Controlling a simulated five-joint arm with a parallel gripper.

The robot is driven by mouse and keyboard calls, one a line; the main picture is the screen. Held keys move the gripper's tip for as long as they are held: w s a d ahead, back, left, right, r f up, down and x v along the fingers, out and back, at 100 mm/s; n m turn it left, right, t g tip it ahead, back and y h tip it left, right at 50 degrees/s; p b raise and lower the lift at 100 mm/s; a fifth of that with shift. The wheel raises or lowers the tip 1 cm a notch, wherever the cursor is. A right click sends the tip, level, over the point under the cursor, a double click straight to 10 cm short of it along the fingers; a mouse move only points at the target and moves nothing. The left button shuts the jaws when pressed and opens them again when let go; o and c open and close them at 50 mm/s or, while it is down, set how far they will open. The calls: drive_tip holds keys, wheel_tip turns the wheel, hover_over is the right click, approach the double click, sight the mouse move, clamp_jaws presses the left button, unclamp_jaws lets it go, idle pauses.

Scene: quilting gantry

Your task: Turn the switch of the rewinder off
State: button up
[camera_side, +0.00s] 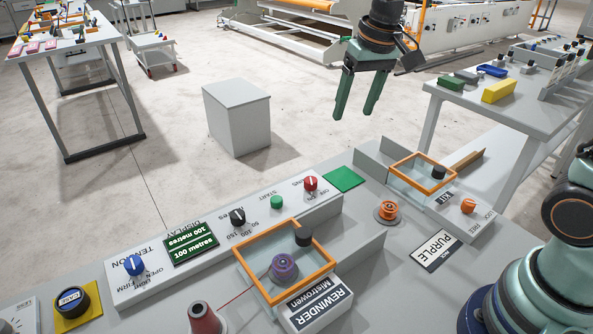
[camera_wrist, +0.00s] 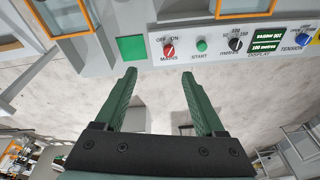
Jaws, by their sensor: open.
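The rewinder's grey sloped panel (camera_side: 150,288) stands on the bench. Its red mains switch (camera_side: 310,184) is a round knob at the panel's end, next to a green start button (camera_side: 277,202). In the wrist view the red switch (camera_wrist: 168,50) sits beside "OFF ON" lettering and the word MAINS; its pointer is too small to read surely. My gripper (camera_side: 354,114) is open and empty, fingers pointing down, in the air beyond the panel and clear of the switch. In the wrist view its fingertips (camera_wrist: 158,75) lie just below the panel's edge.
The panel also carries a black metres knob (camera_side: 237,217), a display (camera_side: 191,244) and a blue tension knob (camera_side: 134,266). An orange-framed guard (camera_side: 243,262) surrounds a purple spool (camera_side: 284,268). A green pad (camera_side: 345,179) lies beside the switch. A grey block (camera_side: 237,115) stands on the floor.

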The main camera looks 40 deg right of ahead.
sight(311, 179)
drive_tip(key=w+a+f+m+g, duration=0.2)
drive_tip(key=w+a+f+g, duration=0.1)
drive_tip(key=w+f, duration=0.65)
drive_tip(key=f, duration=1.2)
drive_tip(key=shift+s+d+f, duration=0.1)
drive_tip(key=shift+d+f, duration=0.15)
drive_tip(key=shift+f, duration=0.05)
clamp_jaws()
